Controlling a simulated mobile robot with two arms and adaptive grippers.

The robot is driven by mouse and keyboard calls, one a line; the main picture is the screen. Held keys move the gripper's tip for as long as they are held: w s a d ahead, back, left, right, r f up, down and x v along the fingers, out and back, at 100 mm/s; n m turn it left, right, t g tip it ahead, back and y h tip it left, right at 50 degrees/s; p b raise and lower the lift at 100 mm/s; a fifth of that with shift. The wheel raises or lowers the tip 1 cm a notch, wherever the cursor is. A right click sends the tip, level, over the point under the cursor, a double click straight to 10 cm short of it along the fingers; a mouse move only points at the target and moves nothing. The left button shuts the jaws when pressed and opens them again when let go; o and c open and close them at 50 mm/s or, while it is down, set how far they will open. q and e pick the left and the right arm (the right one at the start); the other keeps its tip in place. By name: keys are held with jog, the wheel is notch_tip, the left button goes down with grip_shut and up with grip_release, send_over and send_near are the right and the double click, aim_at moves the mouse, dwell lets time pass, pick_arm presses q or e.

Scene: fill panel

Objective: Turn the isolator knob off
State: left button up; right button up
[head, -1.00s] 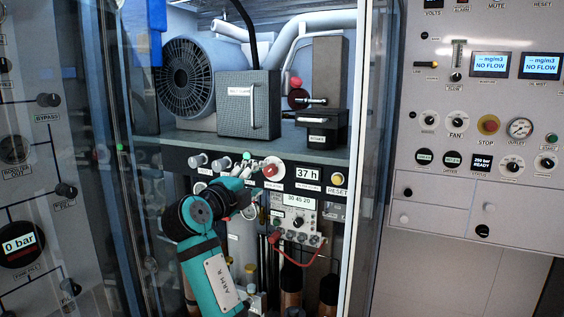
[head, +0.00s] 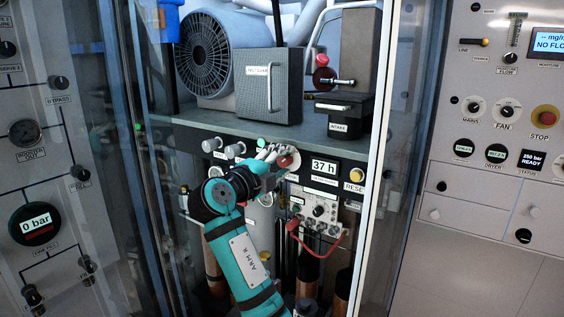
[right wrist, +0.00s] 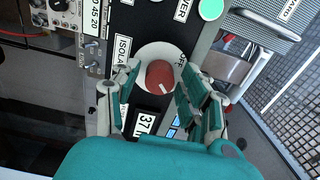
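The isolator knob (head: 288,160) is a round red knob on a pale disc, on the black strip below the machine shelf. In the right wrist view the knob (right wrist: 160,75) shows a short white mark at its lower right. A partly covered "ISOLA…" label lies to its left and a partly hidden label to its upper right. My right gripper (head: 270,157) is at the knob, coming from the left in the head view. In the right wrist view its fingers (right wrist: 159,72) are apart, one on each side of the knob, with small gaps visible. My left gripper is not in view.
A green lamp (right wrist: 211,9) and grey knobs (head: 235,150) sit beside the isolator. A "37 h" display (head: 325,168) and yellow reset button (head: 357,175) are to its right. A red cable (head: 318,256) hangs below. The cabinet's frame post (head: 379,150) stands at the right.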

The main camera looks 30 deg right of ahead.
jog(key=shift+d, duration=0.1)
grip_shut()
jog(key=shift+f+n+b, duration=0.2)
jog(key=shift+n+b, duration=0.4)
jog(key=shift+b, duration=0.2)
jog(key=shift+n+b, duration=1.1)
jog(key=shift+b, duration=0.1)
jog(key=n+b, duration=0.2)
jog(key=n, duration=0.1)
jog(key=shift+n, duration=0.3)
jog(key=n+b, duration=0.1)
jog(key=n, duration=0.1)
jog(key=shift+r+n, duration=0.15)
jog(key=shift+n, duration=0.15)
jog(key=n, duration=0.2)
jog(key=shift+n, duration=0.4)
jog(key=n, duration=0.5)
jog(key=shift+r+n, duration=0.15)
jog(key=shift+n, duration=0.15)
jog(key=shift+p, duration=0.3)
